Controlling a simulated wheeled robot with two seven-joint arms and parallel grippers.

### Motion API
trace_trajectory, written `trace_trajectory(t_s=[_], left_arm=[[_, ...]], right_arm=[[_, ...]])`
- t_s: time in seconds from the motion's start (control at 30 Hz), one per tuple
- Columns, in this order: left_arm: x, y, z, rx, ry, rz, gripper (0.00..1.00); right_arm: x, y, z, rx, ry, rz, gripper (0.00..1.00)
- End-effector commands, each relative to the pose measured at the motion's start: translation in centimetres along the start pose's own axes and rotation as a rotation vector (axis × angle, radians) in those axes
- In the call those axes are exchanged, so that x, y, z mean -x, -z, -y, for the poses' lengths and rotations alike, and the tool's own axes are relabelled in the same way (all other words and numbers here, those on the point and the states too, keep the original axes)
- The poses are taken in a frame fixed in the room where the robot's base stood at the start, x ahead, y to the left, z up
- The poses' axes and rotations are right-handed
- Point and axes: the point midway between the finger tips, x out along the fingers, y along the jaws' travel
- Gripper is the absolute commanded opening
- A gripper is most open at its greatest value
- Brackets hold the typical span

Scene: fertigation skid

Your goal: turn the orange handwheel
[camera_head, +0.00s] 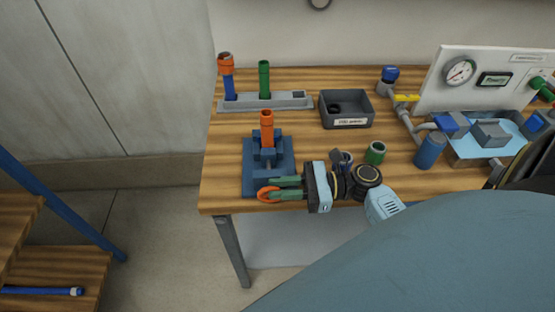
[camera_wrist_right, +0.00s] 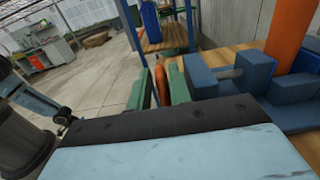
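The orange handwheel (camera_head: 264,195) shows as a ring at the front of a blue vise (camera_head: 249,180) near the table's front left edge. My right gripper (camera_head: 276,189) comes from the right with its two green fingers spread, their tips at the handwheel. In the right wrist view a sliver of the handwheel (camera_wrist_right: 160,82) shows between the fingers (camera_wrist_right: 160,90), with a gap still visible, so the gripper looks open. Firm contact cannot be made out. An orange pipe (camera_head: 267,130) stands upright in the vise. My left gripper is not in view.
Behind the vise, a grey rack (camera_head: 275,102) holds upright pipes, beside a dark bin (camera_head: 346,122). A green cup (camera_head: 375,153) and a blue cylinder (camera_head: 430,150) stand right of my gripper. A gauge panel (camera_head: 480,85) is at the right.

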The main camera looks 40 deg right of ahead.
Motion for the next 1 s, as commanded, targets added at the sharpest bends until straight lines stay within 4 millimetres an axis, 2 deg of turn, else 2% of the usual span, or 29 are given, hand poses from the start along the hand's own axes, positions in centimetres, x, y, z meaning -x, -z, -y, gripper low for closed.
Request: trace_trajectory(t_s=[0.13,0.4,0.57,0.83,1.0], left_arm=[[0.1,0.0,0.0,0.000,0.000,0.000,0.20],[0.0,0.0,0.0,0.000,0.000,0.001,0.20],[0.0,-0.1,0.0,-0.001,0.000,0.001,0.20],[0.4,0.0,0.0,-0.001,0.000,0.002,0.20],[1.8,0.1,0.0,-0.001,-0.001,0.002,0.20]], right_arm=[[-0.9,-0.1,0.0,0.001,0.000,0.001,0.20],[-0.9,0.0,0.0,0.001,0.000,0.000,0.20],[-0.9,0.0,0.0,0.001,0.000,0.000,0.00],[-0.9,-0.1,0.0,0.001,0.000,-0.008,0.00],[-0.9,-0.5,0.0,0.001,0.000,-0.045,0.00]])
